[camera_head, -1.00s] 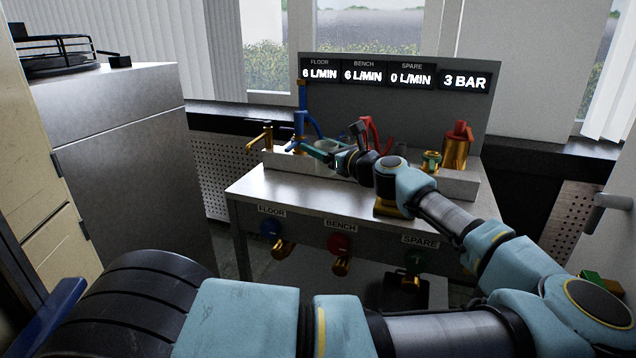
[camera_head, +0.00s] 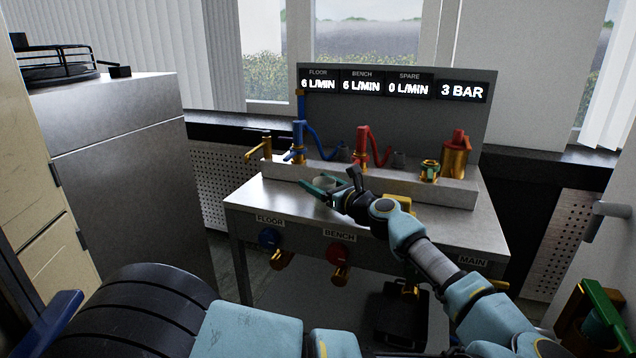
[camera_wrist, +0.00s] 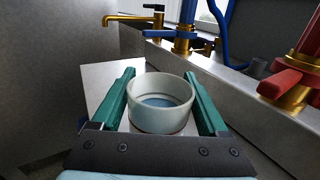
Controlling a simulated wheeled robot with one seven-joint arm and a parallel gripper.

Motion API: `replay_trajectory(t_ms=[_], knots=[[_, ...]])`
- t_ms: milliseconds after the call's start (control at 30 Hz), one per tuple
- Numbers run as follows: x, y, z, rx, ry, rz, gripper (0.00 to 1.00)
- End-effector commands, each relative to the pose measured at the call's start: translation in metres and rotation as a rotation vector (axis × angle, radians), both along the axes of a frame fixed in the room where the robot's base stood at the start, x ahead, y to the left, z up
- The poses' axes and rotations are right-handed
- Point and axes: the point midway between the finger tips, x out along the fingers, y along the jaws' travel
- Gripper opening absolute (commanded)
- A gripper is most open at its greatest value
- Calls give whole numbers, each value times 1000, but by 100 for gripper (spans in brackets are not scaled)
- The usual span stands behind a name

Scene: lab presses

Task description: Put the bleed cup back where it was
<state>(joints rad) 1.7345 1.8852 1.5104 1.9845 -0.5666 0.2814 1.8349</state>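The bleed cup (camera_head: 324,183) is a pale, round, open-topped cup. It stands upright between the green fingers of my gripper (camera_head: 314,180), over the front left part of the metal bench top. In the wrist view the cup (camera_wrist: 160,118) fills the space between the two fingers of my gripper (camera_wrist: 158,76), which press against its sides. It looks empty, with a bluish inner floor. I cannot tell whether its base touches the bench.
On the raised back ledge (camera_head: 400,180) stand a brass tap (camera_head: 260,147), a blue tap (camera_head: 298,143), a red tap (camera_head: 362,148) and a brass-and-red fitting (camera_head: 455,155). The display panel (camera_head: 390,85) stands behind. The bench top (camera_head: 265,195) is clear left of my gripper.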

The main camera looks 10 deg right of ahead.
Motion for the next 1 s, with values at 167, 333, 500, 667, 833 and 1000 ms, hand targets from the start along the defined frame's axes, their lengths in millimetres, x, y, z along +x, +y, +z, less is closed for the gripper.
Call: replay_trajectory(t_ms=[167, 333, 500, 667, 833, 1000], knots=[[0, 0, 0, 0, 0, 0, 99], [0, 0, 0, 0, 0, 0, 100], [-2, -1, 3, 0, 0, -1, 100], [-22, -14, 2, -1, 1, -4, 100], [-54, -32, 2, -1, 1, -4, 100], [-82, -48, 2, -1, 0, -3, 100]])
